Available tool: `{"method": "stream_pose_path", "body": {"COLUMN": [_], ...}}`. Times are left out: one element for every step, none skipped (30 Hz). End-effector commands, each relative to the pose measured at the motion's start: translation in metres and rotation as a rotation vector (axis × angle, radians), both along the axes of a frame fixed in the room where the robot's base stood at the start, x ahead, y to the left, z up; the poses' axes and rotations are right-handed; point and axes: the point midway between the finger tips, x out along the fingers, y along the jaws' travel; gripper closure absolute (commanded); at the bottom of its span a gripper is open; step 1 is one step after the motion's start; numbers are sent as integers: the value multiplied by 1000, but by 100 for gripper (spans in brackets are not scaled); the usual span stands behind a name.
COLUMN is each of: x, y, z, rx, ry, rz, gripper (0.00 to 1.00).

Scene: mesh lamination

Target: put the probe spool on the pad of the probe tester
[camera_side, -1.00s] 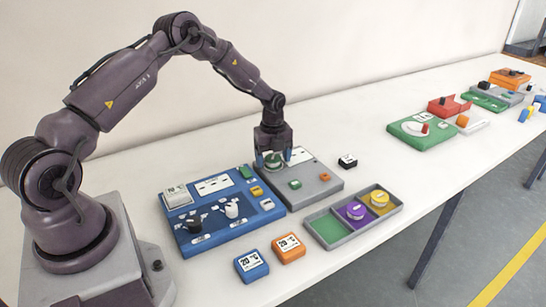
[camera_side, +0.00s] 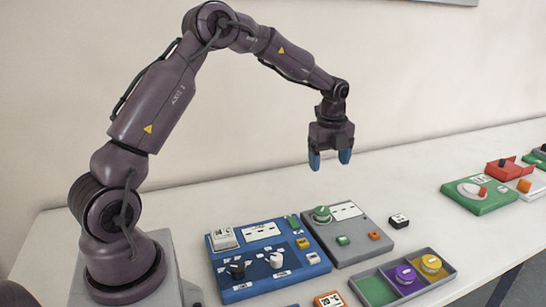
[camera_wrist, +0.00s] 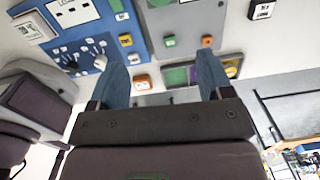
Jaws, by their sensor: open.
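A green-topped spool (camera_side: 321,213), which I take to be the probe spool, sits upright at the back left of the grey machine (camera_side: 350,254), which I take to be the probe tester. The pad under the spool is hidden. My gripper (camera_side: 330,161) is open and empty, well above the grey machine, its blue fingers pointing down. In the wrist view my gripper (camera_wrist: 163,75) has its fingers wide apart with nothing between them. The grey machine also shows there (camera_wrist: 187,45), with a green and an orange button.
A blue machine (camera_side: 290,278) with knobs adjoins the grey one on the left. A tray (camera_side: 446,266) at right has an empty green compartment, a purple spool (camera_side: 405,273) and a yellow spool (camera_side: 431,262). A black block (camera_side: 399,220) lies behind the tray. Green and red fixtures stand far right.

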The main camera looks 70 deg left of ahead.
Motion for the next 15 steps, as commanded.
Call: {"method": "stream_pose_path", "body": {"x": [-8, -14, -24, -32, -41, -53, -63, -73, -87, -99, -110, -125, -137, -149, -165], "y": [-15, -23, -35, -43, -51, -61, -69, -76, -85, -92, -98, -106, -111, -117, -123], "z": [26, 39, 56, 68, 80, 94, 104, 112, 123, 131, 137, 144, 149, 152, 156], "rx": [19, 26, 34, 35, 36, 34, 29, 21, 8, -6, -22, -46, -68, -93, -129], "ry": [-31, -49, -74, -94, -115, -143, -166, -187, -218, -240, -262, -290, -309, -327, -349], "rz": [66, 120, 195, 254, 313, 393, 452, 513, 595, 656, 719, 800, 861, 923, 1005], "gripper": [27, 27, 27, 27, 27, 27, 27, 27, 27, 27, 27, 27, 27, 27, 27]}}
